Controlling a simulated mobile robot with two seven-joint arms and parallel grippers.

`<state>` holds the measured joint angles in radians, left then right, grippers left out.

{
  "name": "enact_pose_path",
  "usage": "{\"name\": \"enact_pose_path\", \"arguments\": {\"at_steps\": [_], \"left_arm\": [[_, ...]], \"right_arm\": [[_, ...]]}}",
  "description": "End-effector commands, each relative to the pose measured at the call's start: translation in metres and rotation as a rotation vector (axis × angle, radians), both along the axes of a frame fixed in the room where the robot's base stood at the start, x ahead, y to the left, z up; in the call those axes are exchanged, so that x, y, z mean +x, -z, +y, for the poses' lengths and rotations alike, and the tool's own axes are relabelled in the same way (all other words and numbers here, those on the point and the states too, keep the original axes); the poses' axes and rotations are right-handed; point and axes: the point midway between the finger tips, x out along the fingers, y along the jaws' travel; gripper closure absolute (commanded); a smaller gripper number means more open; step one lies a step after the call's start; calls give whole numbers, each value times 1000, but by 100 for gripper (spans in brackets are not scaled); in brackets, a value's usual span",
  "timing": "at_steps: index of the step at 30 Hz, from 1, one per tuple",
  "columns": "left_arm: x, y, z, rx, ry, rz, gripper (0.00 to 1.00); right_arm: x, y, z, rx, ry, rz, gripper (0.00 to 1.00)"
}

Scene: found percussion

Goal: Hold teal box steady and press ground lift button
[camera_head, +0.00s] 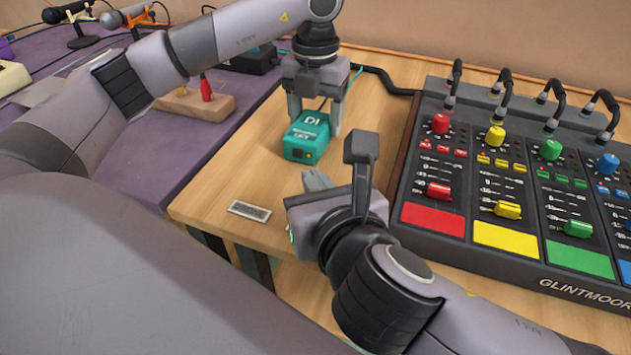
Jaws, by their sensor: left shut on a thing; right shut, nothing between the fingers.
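The teal box (306,139), marked "DI" on top, sits on the light wooden table near the middle of the head view. A small yellowish spot (308,155) shows on its front face; I cannot tell if this is the ground lift button. My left gripper (315,119) comes down from above and is shut on the teal box, one finger on each side. My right gripper (318,180) is shut and empty, a little in front of the box and apart from it. Its fingers point toward the box and are partly hidden by its own body.
A mixer (420,245) with coloured faders and plugged cables stands close at the right. A small metal plate (249,211) lies at the table's front left. A wooden block with pegs (195,104) and microphones (128,14) stand on the purple cloth at the left.

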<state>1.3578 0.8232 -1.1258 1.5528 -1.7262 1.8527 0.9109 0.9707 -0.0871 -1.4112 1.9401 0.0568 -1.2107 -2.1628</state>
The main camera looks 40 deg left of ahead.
Motion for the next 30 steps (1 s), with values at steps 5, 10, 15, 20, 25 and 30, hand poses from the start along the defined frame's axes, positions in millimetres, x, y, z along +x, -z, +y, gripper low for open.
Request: {"name": "enact_pose_path", "arguments": {"at_steps": [5,10,15,20,25,30], "left_arm": [[0,0,0,0,0,-1,8],[0,0,0,0,0,-1,4],[0,-2,0,0,0,-1,4],[1,-19,0,-1,0,-3,4],[1,-57,-1,-2,0,-6,4],[1,-88,0,1,0,-5,4]], "right_arm": [[0,0,0,0,0,0,100],[0,0,0,0,0,0,100],[0,0,0,0,0,0,100],[0,0,0,0,0,0,100],[0,0,0,0,0,0,100],[0,0,0,0,0,0,100]]}}
